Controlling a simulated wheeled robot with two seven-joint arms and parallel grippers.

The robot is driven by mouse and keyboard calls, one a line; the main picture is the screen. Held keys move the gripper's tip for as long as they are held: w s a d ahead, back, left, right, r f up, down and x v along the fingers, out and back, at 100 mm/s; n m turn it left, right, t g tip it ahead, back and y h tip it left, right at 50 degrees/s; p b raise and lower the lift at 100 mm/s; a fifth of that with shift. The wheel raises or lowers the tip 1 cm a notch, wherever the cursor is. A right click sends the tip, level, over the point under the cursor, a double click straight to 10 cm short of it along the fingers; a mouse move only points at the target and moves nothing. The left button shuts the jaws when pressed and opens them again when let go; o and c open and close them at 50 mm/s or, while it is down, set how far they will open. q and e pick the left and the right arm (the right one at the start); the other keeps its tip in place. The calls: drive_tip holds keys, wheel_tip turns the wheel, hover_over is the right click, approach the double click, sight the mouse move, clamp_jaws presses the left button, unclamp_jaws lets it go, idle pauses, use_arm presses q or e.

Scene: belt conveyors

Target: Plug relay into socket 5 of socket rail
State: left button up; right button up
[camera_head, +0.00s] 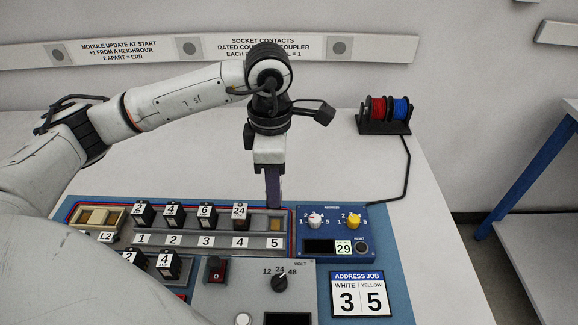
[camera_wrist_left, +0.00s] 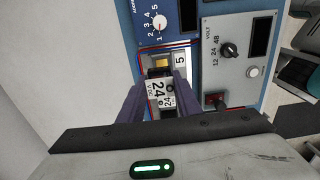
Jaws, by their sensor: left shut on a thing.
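My left gripper (camera_head: 273,200) points straight down over the socket 5 end of the grey socket rail (camera_head: 190,240). In the head view the fingers hide most of this relay. Socket 5 is marked by its label (camera_head: 274,242); a yellowish patch (camera_wrist_left: 162,63) shows beside the 5 label in the wrist view. I cannot tell whether the relay touches the socket. My right gripper is out of view.
A blue module with white and yellow knobs (camera_head: 354,220) and a display of 29 stands right of the rail. The address card (camera_head: 360,294) reads white 3, yellow 5. More relays (camera_head: 168,264) sit at front left, near a volt panel (camera_head: 255,292). Wire spools (camera_head: 386,115) stand behind.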

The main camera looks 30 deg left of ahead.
use_arm(q)
drive_tip(key=shift+s+f, duration=0.3)
drive_tip(key=shift+f+b, duration=0.3)
drive_tip(key=shift+b, duration=0.1)
wheel_tip(320, 180, down, 3)
drive_tip(key=shift+f+b, duration=0.15)
drive_tip(key=shift+b, duration=0.8)
drive_tip(key=shift+w+f+b, duration=0.1)
drive_tip(key=shift+f+b, duration=0.85)
drive_tip(key=shift+f, duration=0.1)
drive_tip(key=shift+d+r+b, duration=0.1)
drive_tip(key=shift+b, duration=0.2)
drive_tip(key=shift+f+b, duration=0.8)
drive_tip(key=shift+f, duration=0.05)
idle(0.4)
